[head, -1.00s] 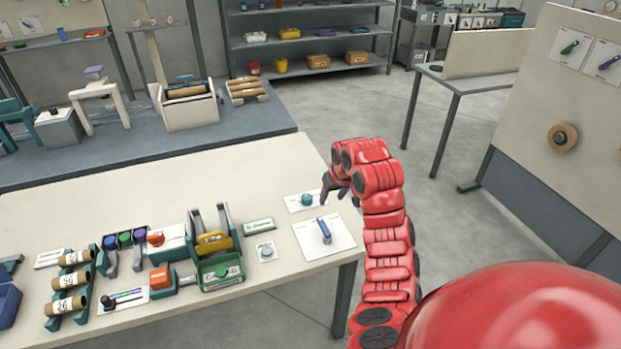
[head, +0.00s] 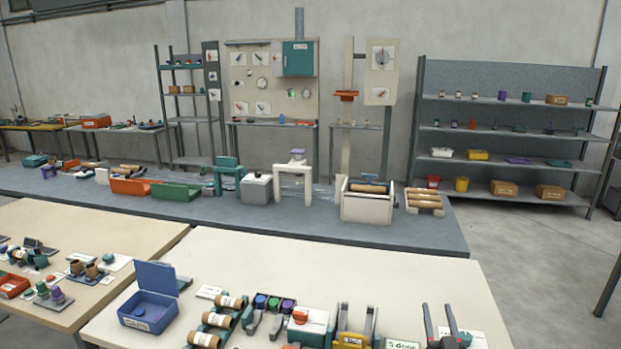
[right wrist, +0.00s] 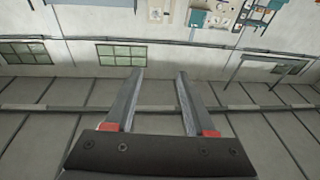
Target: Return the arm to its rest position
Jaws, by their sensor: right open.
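My right gripper (head: 440,322) shows at the bottom right of the head view, its two dark fingers apart and pointing up, over the far right part of the near table (head: 420,280). In the right wrist view the right gripper (right wrist: 160,88) is open, with nothing between its fingers. Beyond the fingers that view shows a wall with windows. The rest of my right arm is below the head view's lower edge. My left gripper is not in view.
The near table holds a blue open box (head: 148,312), cardboard tubes (head: 222,320), coloured knobs and a yellow part (head: 352,340). Another table (head: 130,235) with small parts stands left. A raised grey platform (head: 250,215) with machine parts and shelves (head: 505,140) lie behind.

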